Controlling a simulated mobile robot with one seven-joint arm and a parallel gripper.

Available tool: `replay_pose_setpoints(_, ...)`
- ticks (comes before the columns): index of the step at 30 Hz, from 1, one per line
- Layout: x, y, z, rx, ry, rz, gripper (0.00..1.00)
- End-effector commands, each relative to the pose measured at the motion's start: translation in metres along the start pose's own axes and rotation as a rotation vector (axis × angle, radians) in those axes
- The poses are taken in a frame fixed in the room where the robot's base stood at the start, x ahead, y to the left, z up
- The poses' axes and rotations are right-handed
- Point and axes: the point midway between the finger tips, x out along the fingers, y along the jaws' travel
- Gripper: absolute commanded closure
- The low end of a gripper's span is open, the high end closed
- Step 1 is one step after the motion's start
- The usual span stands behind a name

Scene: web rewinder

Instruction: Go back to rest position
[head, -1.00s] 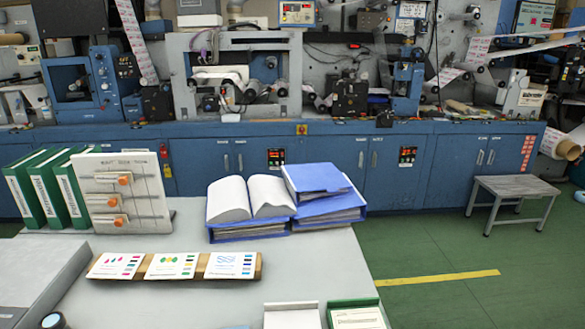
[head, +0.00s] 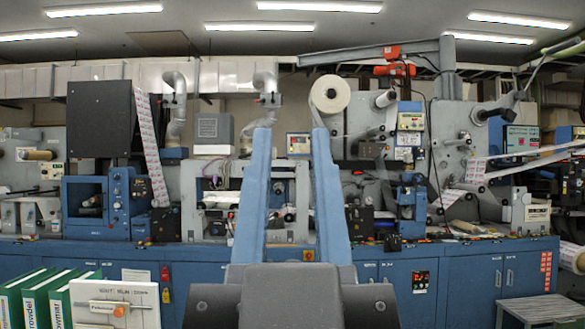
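My gripper (head: 291,140) is at the centre of the head view, raised in front of the machine. Its two long blue fingers point up and stand wide apart with nothing between them. Behind it is the long blue web rewinder line (head: 455,275) with rollers and printed web. A white roll (head: 330,93) sits on the machine just above the right fingertip. The dark gripper body hides part of the blue cabinets below.
A grey stool (head: 540,310) stands at the lower right. An overhead hoist beam (head: 370,51) and ceiling lights are above.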

Motion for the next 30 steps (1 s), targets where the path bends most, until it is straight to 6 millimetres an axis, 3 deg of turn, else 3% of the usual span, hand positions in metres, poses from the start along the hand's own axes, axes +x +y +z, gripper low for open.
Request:
replay_pose_setpoints(5,0.012,0.0,-0.011,-0.002,-0.001,0.001,0.68)
replay_pose_setpoints(15,0.063,0.0,-0.059,-0.003,-0.001,0.001,0.68)
replay_pose_setpoints(30,0.065,0.0,-0.06,-0.004,-0.001,0.001,0.68)
